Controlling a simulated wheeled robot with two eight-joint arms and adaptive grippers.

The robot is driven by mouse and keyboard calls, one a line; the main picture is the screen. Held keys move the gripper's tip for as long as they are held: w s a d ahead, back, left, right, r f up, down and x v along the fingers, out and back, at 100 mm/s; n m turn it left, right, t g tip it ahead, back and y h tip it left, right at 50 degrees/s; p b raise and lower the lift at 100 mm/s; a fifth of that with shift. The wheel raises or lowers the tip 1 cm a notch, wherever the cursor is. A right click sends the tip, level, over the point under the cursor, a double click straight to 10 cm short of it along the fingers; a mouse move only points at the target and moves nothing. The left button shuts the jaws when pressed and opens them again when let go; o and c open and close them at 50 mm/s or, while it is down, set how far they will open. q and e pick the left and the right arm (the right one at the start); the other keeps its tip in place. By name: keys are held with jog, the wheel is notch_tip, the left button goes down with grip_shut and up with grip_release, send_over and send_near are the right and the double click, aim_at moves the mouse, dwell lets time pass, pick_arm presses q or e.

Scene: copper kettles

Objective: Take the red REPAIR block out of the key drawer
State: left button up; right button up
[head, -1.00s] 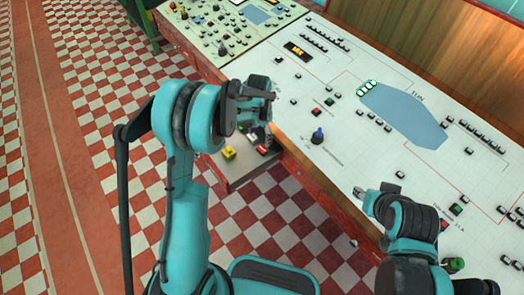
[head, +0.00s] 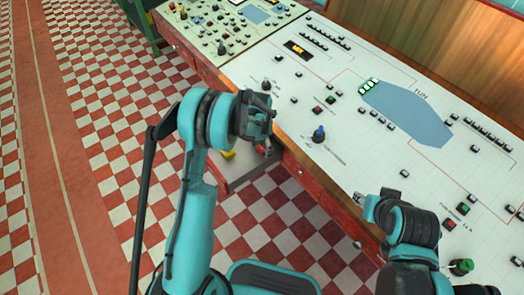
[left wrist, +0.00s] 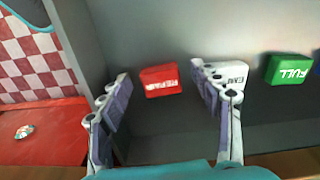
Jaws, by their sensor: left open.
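The red REPAIR block (left wrist: 160,82) lies on the grey floor of the open key drawer (head: 243,179). In the left wrist view it sits between the two open fingers of my left gripper (left wrist: 159,70), apart from both. In the head view my left gripper (head: 267,143) is over the drawer and hides the red block. My right gripper (head: 362,199) is above the panel's near edge; its fingers are too small to read.
A white EXAM block (left wrist: 232,72) lies close beside the right finger, partly hidden by it. A green FULL block (left wrist: 289,69) lies further right. A yellow block (head: 229,155) shows in the drawer. The drawer wall (left wrist: 78,35) stands left of the gripper.

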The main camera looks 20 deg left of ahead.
pick_arm(q)
jog(key=c, duration=1.2)
jog(key=shift+o, duration=0.2)
